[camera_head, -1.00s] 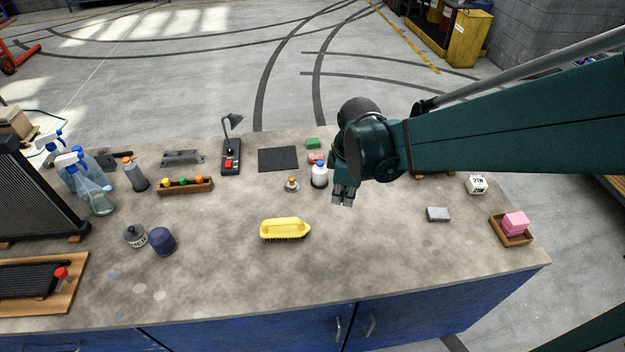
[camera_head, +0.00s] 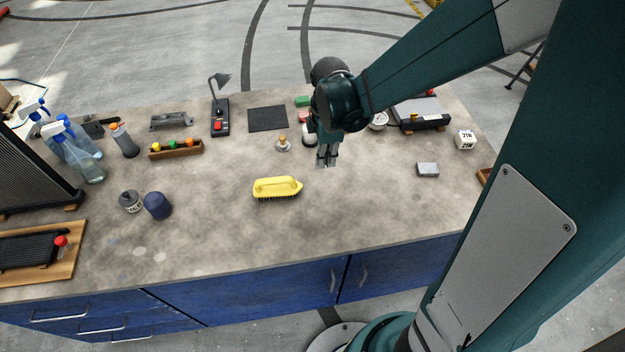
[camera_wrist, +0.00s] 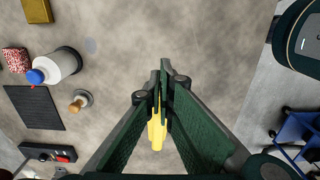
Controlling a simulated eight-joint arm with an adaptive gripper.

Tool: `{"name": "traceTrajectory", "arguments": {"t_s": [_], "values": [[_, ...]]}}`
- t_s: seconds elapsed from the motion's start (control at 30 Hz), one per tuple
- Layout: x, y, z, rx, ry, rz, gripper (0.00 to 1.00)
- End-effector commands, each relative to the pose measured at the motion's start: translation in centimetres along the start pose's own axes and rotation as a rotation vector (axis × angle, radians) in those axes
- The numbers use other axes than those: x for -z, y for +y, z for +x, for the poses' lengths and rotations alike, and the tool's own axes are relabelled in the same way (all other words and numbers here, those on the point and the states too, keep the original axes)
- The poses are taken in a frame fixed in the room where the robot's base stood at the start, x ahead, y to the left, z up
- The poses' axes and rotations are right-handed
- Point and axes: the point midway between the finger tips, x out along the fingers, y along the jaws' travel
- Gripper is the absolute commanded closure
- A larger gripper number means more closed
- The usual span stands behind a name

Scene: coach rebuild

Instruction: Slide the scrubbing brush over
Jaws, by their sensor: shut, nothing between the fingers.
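The yellow scrubbing brush (camera_head: 277,187) lies bristles down on the worktop, left of my gripper in the head view. In the wrist view the brush (camera_wrist: 157,132) shows only in part, mostly hidden behind the fingers. My gripper (camera_head: 325,162) is shut and empty, with its fingers pointing down above the worktop, right of and a little behind the brush. The shut fingers also show in the wrist view (camera_wrist: 162,70). The gripper appears apart from the brush in the head view.
The grey worktop (camera_head: 340,215) is clear in front of the brush and to its right. A small stamp-like knob (camera_head: 283,144) stands behind the brush. A white bottle with a blue cap (camera_wrist: 57,67) is near my gripper. A navy cup (camera_head: 157,206) stands to the left, a grey block (camera_head: 428,170) to the right.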

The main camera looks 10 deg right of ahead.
Motion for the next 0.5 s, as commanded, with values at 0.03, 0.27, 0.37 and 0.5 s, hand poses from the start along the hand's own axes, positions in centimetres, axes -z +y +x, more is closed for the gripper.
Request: {"name": "traceTrajectory", "arguments": {"t_s": [0.03,0.27,0.37,0.5], "values": [[0.0,0.0,0.0,0.0,0.0,0.0,1.0],[0.0,0.0,0.5,0.0,0.0,0.001,1.0],[0.0,0.1,1.0,0.0,0.0,0.001,1.0],[0.0,0.0,2.0,0.0,0.0,0.001,1.0]]}}
